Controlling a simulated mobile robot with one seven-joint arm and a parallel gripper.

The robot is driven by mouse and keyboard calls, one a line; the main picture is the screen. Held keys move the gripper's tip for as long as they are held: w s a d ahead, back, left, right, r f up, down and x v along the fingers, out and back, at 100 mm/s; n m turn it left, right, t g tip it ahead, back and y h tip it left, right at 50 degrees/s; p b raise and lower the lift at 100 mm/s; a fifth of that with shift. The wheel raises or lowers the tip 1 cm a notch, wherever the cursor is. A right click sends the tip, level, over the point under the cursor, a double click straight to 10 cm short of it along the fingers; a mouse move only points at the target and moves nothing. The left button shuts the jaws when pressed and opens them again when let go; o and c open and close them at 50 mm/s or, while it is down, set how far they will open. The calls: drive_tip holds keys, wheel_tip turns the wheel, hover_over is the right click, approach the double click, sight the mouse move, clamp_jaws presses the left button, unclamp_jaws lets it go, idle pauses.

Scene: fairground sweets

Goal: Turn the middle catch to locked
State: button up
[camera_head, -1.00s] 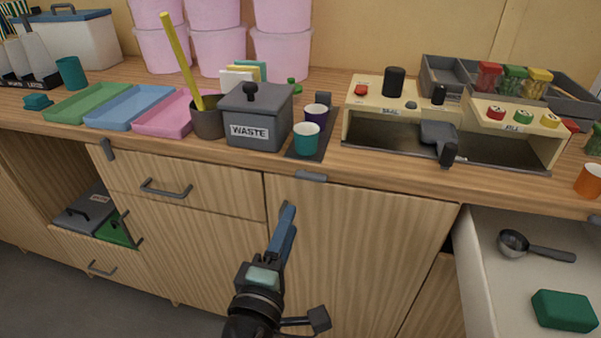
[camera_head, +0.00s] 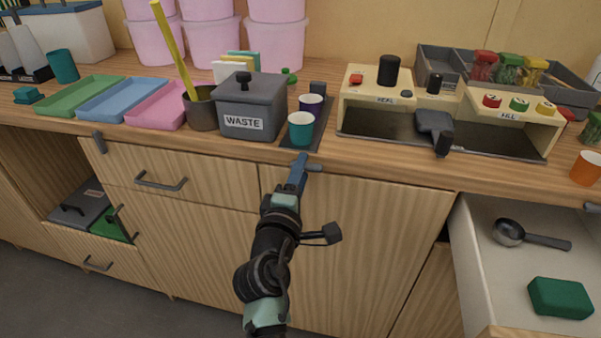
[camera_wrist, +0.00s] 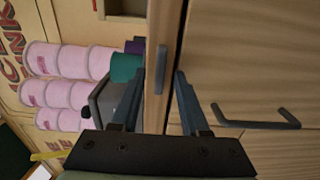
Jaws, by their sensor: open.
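The middle catch (camera_head: 314,168) is a small grey bar on the counter's front edge, above the middle door. It lies roughly level, along the edge. My gripper (camera_head: 300,160) is at its left end in the head view and hides part of it. In the wrist view the catch (camera_wrist: 160,62) lies between the two fingertips of my gripper (camera_wrist: 160,78), with a gap on each side. The fingers are open and hold nothing. I cannot tell how far the fingertips reach past the catch.
Another catch (camera_head: 98,141) hangs at the left, and one (camera_head: 592,207) is at the right. A teal cup (camera_head: 300,130) and the waste bin (camera_head: 250,108) stand close above my gripper. An open drawer (camera_head: 480,285) juts out at the right. A drawer handle (camera_wrist: 255,122) shows in the wrist view.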

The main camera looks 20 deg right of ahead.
clamp_jaws()
drive_tip(key=shift+f, duration=0.1)
idle(0.3)
drive_tip(key=m+b, duration=0.4)
drive_tip(key=m, duration=0.2)
drive_tip(key=m+b, duration=0.5)
drive_tip(key=m, duration=0.1)
drive_tip(key=a+f+m+b, duration=0.1)
drive_tip(key=m+b, duration=0.4)
drive_tip(key=shift+w+f+m, duration=0.1)
drive_tip(key=shift+w+m, duration=0.25)
drive_tip(key=shift+m, duration=0.05)
idle(0.4)
unclamp_jaws()
